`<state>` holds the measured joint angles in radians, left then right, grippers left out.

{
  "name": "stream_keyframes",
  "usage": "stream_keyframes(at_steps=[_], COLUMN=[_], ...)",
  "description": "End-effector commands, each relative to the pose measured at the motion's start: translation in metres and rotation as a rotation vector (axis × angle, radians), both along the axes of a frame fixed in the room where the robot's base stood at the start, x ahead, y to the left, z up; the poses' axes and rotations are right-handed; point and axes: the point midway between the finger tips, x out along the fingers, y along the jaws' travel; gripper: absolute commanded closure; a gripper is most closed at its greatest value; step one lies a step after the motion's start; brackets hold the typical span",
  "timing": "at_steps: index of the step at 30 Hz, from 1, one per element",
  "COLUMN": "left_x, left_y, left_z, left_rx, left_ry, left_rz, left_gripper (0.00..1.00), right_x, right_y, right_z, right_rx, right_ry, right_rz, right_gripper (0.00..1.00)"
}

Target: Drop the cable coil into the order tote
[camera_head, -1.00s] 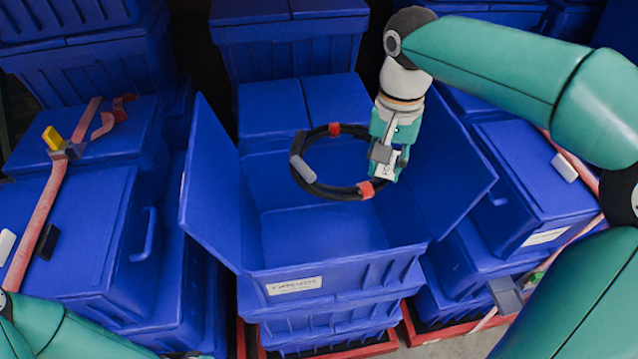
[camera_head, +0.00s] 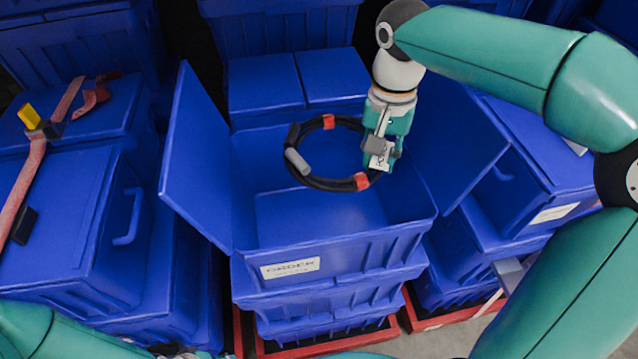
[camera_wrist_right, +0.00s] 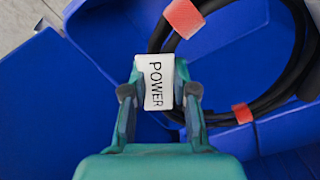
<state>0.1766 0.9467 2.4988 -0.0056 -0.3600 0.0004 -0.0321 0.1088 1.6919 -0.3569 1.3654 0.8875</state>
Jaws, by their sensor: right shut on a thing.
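The cable coil (camera_head: 311,183) is a black ring with red bands and a grey piece on its left side. It hangs over the open blue order tote (camera_head: 350,262), whose two lid flaps stand open at left and right. My right gripper (camera_head: 379,158) is shut on the coil's white tag at its right side. In the right wrist view the tag reads POWER and sits between the fingers of the gripper (camera_wrist_right: 159,98), with the coil (camera_wrist_right: 296,50) beyond. The tote's label reads ORDER. My left gripper is not clearly seen; only part of that arm shows at lower left.
Closed blue totes stand on the left (camera_head: 60,215), behind (camera_head: 265,88) and on the right (camera_head: 545,165). A red strap (camera_head: 30,175) with a yellow-handled buckle (camera_head: 30,117) lies over the left tote. Red pallet edges (camera_head: 340,343) show below the stacks.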

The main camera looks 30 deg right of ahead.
Motion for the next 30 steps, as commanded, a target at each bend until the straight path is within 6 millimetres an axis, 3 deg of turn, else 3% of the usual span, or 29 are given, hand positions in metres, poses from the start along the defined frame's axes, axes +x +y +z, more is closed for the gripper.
stream_keyframes(at_steps=[3,4,9,20,26,30], left_x=[0.000,0.000,0.000,0.000,0.000,0.000], left_y=[0.000,0.000,0.000,0.000,0.000,0.000], left_z=[0.001,0.001,0.001,0.001,0.001,0.001], left_rx=[0.000,0.000,0.000,0.000,0.000,0.000], left_ry=[0.000,0.000,0.000,0.000,0.000,0.000], left_rz=[0.000,0.000,0.000,0.000,0.000,0.000], left_gripper=[0.60,0.60,0.60,0.60,0.60,0.60], right_x=[0.000,0.000,0.000,0.000,0.001,0.002], right_y=[-0.001,-0.001,-0.001,-0.001,-0.001,0.000], right_z=[0.001,0.001,0.001,0.003,0.027,0.055], right_rx=[0.001,0.001,0.000,0.000,0.000,0.000], right_ry=[-0.002,-0.002,-0.001,0.000,-0.004,-0.006], right_rz=[-0.001,-0.001,-0.001,0.000,0.000,0.001], right_gripper=[1.00,0.68,0.44,0.44,0.44,0.44])
